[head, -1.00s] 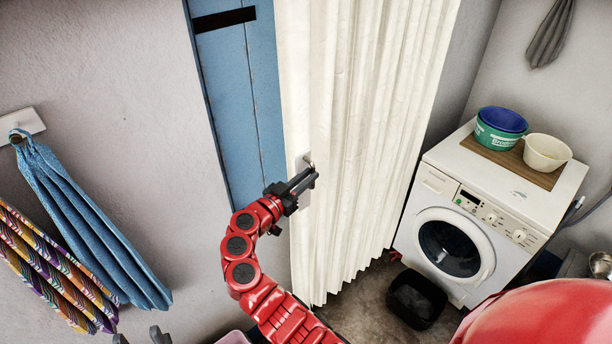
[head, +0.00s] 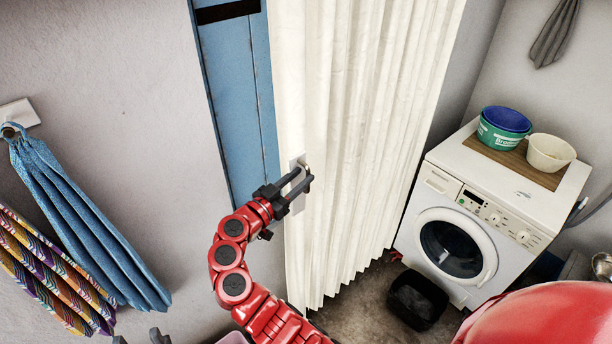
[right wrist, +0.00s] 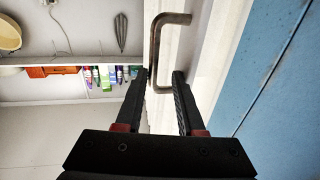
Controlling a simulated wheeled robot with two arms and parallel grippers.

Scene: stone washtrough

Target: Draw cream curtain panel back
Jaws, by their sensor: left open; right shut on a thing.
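The cream curtain panel (head: 370,120) hangs in pleats in the middle of the head view. Its left edge carries a pale plate with a metal bar handle (head: 303,163). My right gripper (head: 304,177), on the red arm, is shut on this handle. In the right wrist view the bent handle (right wrist: 155,45) runs down between the fingers of the right gripper (right wrist: 161,80). Only the grey fingertips of my left gripper (head: 140,336) show at the bottom left edge; they are apart and empty.
A blue door (head: 240,100) stands left of the curtain. A washing machine (head: 470,215) with bowls (head: 503,128) on a board stands to the right. A black tub (head: 416,300) is on the floor. Blue (head: 80,215) and patterned (head: 45,275) towels hang at left.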

